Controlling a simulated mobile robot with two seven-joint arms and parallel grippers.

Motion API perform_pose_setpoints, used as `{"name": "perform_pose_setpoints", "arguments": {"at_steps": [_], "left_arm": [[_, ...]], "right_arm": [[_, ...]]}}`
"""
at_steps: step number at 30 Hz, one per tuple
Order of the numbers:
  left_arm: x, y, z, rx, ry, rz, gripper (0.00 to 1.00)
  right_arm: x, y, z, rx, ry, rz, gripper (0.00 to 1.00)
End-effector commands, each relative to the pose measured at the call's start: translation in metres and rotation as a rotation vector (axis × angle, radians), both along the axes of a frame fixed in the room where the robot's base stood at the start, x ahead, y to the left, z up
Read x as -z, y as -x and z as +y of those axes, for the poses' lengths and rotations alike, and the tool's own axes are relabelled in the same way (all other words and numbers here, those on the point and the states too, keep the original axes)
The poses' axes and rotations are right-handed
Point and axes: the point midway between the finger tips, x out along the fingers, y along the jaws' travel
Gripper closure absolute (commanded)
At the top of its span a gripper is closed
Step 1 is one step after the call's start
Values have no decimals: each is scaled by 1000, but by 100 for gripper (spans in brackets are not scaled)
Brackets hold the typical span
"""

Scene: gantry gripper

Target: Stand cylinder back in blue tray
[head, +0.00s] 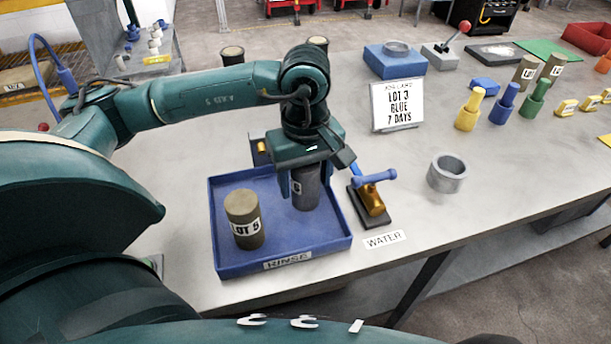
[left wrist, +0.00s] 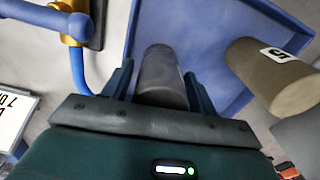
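The blue tray (head: 225,263), marked RINSE, lies on the table. A dark grey cylinder (head: 306,190) with a partly hidden label stands upright at the tray's right back part. My left gripper (head: 303,178) points down over it, one finger on each side and little or no gap. In the left wrist view the gripper (left wrist: 160,85) has the grey cylinder (left wrist: 160,72) between its fingers. It looks closed on it. Whether the cylinder's foot touches the tray floor is hard to see. A brown cylinder (head: 243,220), labelled LOT 5, stands at the tray's left. My right gripper is out of view.
A brass tap with a blue handle (head: 375,178) stands close to the tray's right side, near the WATER label (head: 384,240). A grey ring (head: 447,174) lies further right. A LOT 3 BLUE card (head: 397,104) stands behind. The tray's front middle is free.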

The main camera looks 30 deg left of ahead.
Motion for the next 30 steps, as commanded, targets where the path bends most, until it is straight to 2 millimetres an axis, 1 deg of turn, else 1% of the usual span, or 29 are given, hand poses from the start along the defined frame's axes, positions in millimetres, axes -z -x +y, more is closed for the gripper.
{"name": "perform_pose_setpoints", "arguments": {"at_steps": [1, 3, 10, 13, 14, 17, 24, 28, 30], "left_arm": [[0, 0, 0, 0, 0, 0, 38], [0, 0, 0, 0, 0, 0, 33], [-1, 0, 0, 0, 0, 0, 33], [-6, 0, 0, 0, 0, 0, 33], [-8, 0, 0, 0, 1, -2, 33], [-24, -1, -1, 1, 2, -6, 33], [-78, -1, -1, 2, 2, -7, 33], [-103, 0, -1, 2, 1, -5, 33], [-113, -1, 0, 1, 0, -4, 33]], "right_arm": [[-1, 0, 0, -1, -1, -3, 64], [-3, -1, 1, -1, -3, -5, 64], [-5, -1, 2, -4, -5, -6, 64], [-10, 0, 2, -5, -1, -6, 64], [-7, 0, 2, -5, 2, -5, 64], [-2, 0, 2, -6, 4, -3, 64], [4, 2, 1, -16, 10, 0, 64], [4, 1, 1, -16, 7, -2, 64], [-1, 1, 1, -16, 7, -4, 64]]}}
